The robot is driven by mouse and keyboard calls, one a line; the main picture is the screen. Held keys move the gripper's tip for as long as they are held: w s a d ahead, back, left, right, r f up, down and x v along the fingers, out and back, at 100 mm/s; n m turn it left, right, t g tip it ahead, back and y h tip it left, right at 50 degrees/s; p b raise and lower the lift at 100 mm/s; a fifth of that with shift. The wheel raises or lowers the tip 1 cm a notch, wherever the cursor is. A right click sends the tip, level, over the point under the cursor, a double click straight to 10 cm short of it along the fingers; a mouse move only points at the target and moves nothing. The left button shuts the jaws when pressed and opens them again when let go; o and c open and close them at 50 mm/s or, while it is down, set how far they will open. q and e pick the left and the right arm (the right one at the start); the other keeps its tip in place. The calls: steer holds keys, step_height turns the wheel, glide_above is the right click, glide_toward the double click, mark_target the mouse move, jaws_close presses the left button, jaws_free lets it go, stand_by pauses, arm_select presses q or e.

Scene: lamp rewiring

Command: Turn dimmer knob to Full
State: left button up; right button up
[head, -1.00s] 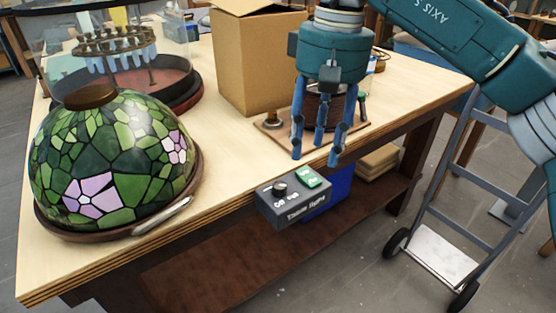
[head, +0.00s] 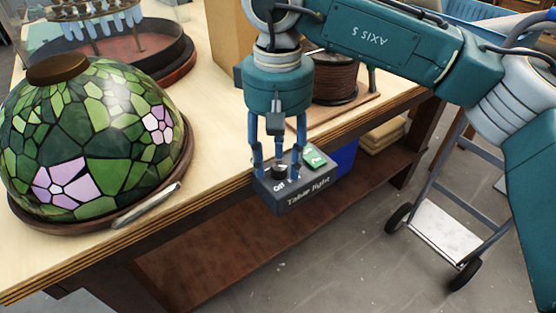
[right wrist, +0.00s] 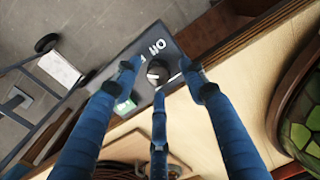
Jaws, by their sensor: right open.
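A dark box labelled "Table light" (head: 300,190) is fixed at the table's front edge. Its round black dimmer knob (head: 279,172) is partly covered by my fingers in the head view. In the right wrist view the knob (right wrist: 158,72) shows between the fingertips, near the white "Off" lettering. I cannot make out its pointer. My right gripper (head: 277,165) is open, pointing down, with its three blue fingers spread around the knob. Whether they touch it I cannot tell. A green rocker switch (head: 314,158) sits beside the knob on the box. My left gripper is out of view.
A green stained-glass lampshade (head: 95,140) on a brown base stands to the left, with a silver tool (head: 146,205) at its rim. A cardboard box (head: 232,45) and a wire spool (head: 335,75) are behind my gripper. A hand truck (head: 432,242) stands right.

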steer(key=shift+w+f, duration=0.1)
steer(key=shift+f, duration=0.2)
steer(key=shift+r, duration=0.1)
jaws_close()
